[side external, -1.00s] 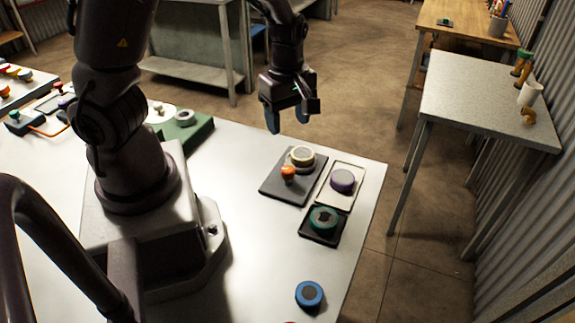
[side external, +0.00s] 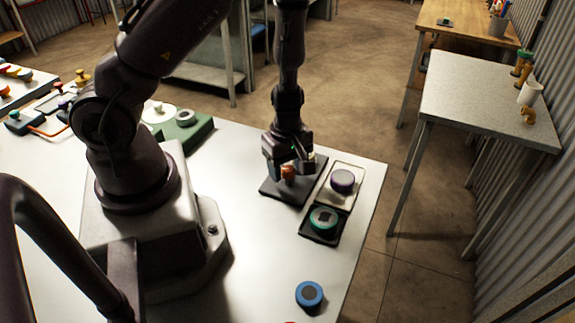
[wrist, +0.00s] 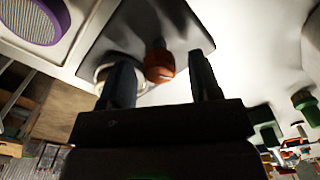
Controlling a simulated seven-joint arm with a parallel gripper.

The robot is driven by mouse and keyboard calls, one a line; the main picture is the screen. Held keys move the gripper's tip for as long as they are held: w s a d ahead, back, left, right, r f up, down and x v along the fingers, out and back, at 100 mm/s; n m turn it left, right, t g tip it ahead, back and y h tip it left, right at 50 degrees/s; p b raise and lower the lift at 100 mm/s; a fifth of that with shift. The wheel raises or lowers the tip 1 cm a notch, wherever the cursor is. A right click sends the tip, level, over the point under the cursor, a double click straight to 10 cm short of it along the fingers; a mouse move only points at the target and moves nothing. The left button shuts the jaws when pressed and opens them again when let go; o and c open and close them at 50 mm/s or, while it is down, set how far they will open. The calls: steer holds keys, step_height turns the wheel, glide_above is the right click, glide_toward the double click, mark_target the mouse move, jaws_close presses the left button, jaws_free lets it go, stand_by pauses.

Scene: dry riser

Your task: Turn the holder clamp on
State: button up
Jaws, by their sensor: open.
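The holder clamp appears to be the dark square plate (side external: 272,192) with an orange knob (side external: 288,173) and a pale round ring on it. My gripper (side external: 283,172) is down at this plate, with its fingers close around the orange knob. In the wrist view the orange knob (wrist: 159,64) sits between the two spread fingertips (wrist: 162,75), with gaps on both sides. The pale ring (wrist: 108,76) shows partly behind the left finger. In the side view my gripper hides most of that ring.
A pale tray with a purple disc (side external: 342,180) lies right of the plate. A black tray with a green disc (side external: 323,219) lies in front of it. A blue disc (side external: 309,293) sits near the table's front. A green block (side external: 185,130) stands at the back left.

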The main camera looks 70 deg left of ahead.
steer(key=c, duration=0.9)
steer(key=shift+m, duration=2.9)
steer(key=o, duration=0.9)
